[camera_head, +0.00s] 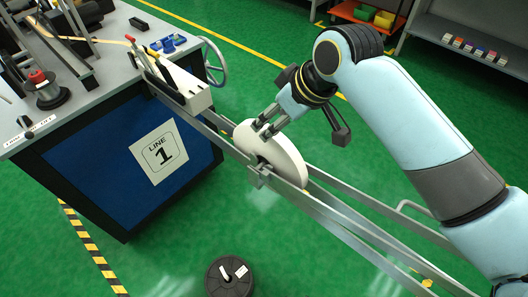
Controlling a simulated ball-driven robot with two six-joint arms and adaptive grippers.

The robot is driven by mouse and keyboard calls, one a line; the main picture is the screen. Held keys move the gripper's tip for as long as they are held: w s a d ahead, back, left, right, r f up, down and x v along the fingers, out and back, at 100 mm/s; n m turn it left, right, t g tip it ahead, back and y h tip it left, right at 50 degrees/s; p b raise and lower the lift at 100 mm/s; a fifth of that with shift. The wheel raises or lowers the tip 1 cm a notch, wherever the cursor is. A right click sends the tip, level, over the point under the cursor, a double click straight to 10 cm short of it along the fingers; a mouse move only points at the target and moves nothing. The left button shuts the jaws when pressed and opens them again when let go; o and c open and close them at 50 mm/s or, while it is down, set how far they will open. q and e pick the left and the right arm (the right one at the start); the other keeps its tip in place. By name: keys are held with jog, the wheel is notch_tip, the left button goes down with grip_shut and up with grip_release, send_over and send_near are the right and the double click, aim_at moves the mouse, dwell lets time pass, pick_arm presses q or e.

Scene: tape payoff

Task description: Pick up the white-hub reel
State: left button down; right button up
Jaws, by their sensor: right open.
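A pale white disc-shaped reel (284,160) stands on edge between the metal rails, right of the bench; its lower part and hub are partly hidden by the near rail. I cannot tell its hub colour from its rim. My right gripper (263,128) comes in from the upper right, with its fingertips at the upper left rim of this reel. It is open; whether a finger touches the reel I cannot tell. A black round object (222,286) with small white pieces at its middle is on the floor at the bottom. My left gripper is not in view.
Sloping metal rails (345,232) run from the bench to the lower right. An orange cart (350,12) stands behind.

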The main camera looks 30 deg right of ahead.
aim_at(269, 125)
jog(key=x, duration=0.2)
jog(key=shift+w+a+f, duration=0.1)
jog(key=shift+f, duration=0.2)
jog(key=shift+w+f, duration=0.2)
jog(key=shift+f, duration=0.1)
jog(key=x, duration=0.5)
jog(key=shift+s+f, duration=0.25)
jog(key=shift+s, duration=0.05)
jog(key=c, duration=0.5)
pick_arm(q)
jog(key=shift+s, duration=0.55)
pick_arm(e)
grip_shut()
